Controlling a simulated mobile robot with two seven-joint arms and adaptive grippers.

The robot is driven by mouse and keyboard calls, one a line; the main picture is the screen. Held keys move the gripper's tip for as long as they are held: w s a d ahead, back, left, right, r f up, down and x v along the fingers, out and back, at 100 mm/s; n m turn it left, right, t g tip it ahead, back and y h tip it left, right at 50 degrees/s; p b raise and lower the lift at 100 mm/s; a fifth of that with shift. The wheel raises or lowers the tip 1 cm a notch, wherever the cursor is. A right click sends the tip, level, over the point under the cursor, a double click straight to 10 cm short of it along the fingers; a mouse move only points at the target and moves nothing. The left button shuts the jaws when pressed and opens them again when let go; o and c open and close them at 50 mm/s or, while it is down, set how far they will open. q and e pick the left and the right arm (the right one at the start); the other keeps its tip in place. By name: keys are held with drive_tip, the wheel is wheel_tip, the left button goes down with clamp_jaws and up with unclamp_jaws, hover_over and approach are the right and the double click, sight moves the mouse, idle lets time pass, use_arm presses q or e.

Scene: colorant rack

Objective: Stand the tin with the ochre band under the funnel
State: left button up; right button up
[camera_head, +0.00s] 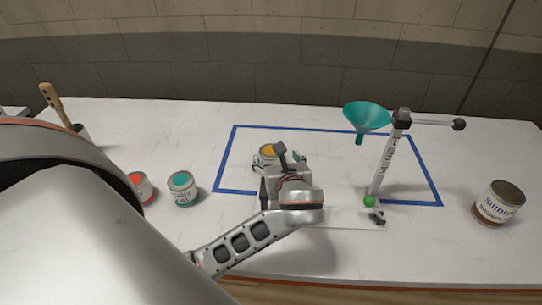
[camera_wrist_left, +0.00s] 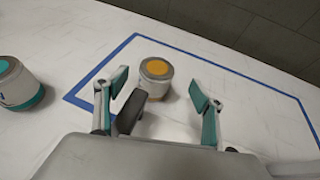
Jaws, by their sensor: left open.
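The tin with the ochre lid patch (camera_head: 267,151) stands upright inside the blue taped outline, left of the funnel. In the left wrist view the tin (camera_wrist_left: 156,71) is ahead of the fingers, roughly centred between them; its side band is mostly hidden. My left gripper (camera_head: 279,160) is open and empty, close to the tin on its near side; its spread fingers (camera_wrist_left: 158,90) also show in the wrist view. The teal funnel (camera_head: 367,117) hangs from a stand (camera_head: 388,160), and the table below it looks clear. My right gripper is not in view.
A teal-banded tin (camera_head: 183,189) and a red-topped tin (camera_head: 140,187) stand at left, outside the blue tape (camera_head: 222,160). A large brown-lidded tin (camera_head: 499,205) stands at far right. A green knob (camera_head: 369,201) is at the stand's foot. White table is free between tin and stand.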

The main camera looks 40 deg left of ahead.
sight(270, 149)
use_arm(q)
drive_tip(key=shift+s+x, duration=0.25)
drive_tip(key=shift+x, duration=3.3)
drive_tip(key=shift+a+f, duration=0.1)
drive_tip(key=shift+a, duration=0.05)
drive_tip(key=c, duration=1.4)
